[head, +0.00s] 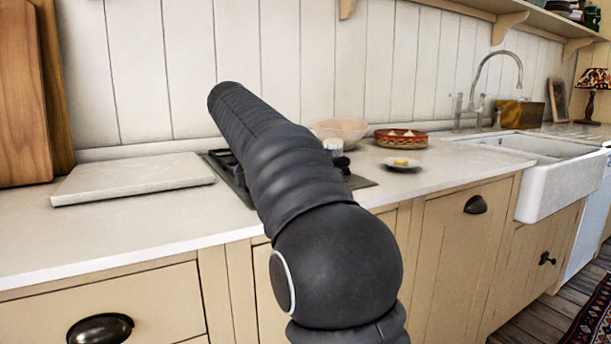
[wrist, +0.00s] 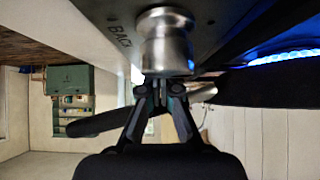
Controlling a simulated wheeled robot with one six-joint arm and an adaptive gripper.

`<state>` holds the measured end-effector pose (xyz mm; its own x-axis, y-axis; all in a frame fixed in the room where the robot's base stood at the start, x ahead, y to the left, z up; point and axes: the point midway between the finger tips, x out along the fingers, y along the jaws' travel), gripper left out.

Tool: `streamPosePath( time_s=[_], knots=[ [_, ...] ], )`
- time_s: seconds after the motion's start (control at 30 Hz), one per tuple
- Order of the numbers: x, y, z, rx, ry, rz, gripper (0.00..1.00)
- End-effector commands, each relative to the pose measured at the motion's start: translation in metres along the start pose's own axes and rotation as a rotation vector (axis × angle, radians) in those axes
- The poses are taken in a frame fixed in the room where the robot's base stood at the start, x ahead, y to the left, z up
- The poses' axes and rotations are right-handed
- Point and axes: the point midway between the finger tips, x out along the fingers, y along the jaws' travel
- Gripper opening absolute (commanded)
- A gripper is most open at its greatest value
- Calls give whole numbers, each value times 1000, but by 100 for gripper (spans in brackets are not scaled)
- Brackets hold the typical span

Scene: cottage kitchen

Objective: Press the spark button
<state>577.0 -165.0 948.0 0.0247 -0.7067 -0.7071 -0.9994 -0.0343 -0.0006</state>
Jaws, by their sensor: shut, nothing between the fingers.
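The hob (head: 360,181) is a dark plate set in the counter in the head view, and my arm covers most of it. A blue flame-like glow (wrist: 285,58) shows at the right. I cannot make out the spark button in either view. My gripper is hidden behind my arm in the head view.
A pale board (head: 135,178) lies on the counter left of the hob. A pink bowl (head: 341,131), a patterned dish (head: 401,139) and a small plate (head: 402,165) sit to its right, before the white sink (head: 560,178). The counter's front left is clear.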

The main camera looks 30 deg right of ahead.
Motion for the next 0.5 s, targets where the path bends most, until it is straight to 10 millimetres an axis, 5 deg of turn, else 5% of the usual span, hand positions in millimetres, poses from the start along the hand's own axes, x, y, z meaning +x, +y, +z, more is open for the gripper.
streamPosePath(
  time_s=[0.5],
  knots=[
    [14, 0, 12, -4, -4, 12, 0]
  ],
)
